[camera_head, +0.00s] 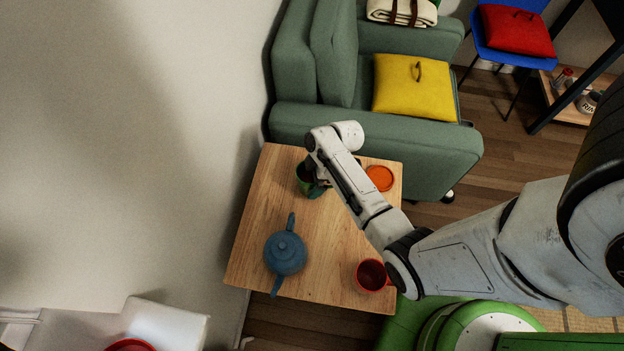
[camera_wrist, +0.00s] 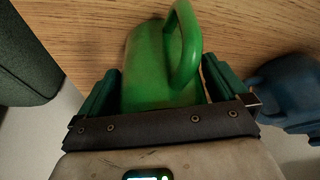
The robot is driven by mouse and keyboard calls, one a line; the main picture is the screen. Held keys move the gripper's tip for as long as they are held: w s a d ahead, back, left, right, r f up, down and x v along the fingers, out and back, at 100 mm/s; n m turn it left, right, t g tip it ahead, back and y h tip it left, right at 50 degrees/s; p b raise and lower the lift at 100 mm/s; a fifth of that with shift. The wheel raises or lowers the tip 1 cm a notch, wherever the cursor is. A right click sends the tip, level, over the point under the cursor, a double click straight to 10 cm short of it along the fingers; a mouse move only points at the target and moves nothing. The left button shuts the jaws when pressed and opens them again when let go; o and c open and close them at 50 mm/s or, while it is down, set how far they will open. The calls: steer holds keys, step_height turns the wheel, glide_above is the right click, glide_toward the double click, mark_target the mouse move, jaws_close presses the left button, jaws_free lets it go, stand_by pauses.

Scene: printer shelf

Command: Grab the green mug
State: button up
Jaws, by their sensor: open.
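The green mug (camera_head: 304,186) stands near the far left part of the wooden table, partly hidden by my arm in the head view. In the wrist view the green mug (camera_wrist: 150,65) fills the middle, with its handle curving up on its right side. My gripper (camera_wrist: 162,85) is open, with one green finger on each side of the mug. I cannot tell whether the fingers touch it. In the head view my gripper (camera_head: 316,172) is at the mug, its fingers mostly hidden.
On the table (camera_head: 330,245) are a blue teapot (camera_head: 285,253), a red mug (camera_head: 371,275) and an orange dish (camera_head: 380,178). The teapot (camera_wrist: 288,92) also shows right of the gripper. A green armchair (camera_head: 420,150) borders the table's far side. A wall (camera_head: 130,130) lies left.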

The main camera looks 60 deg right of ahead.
steer(key=shift+c, duration=0.5)
steer(key=c, duration=1)
steer(key=shift+r, duration=0.1)
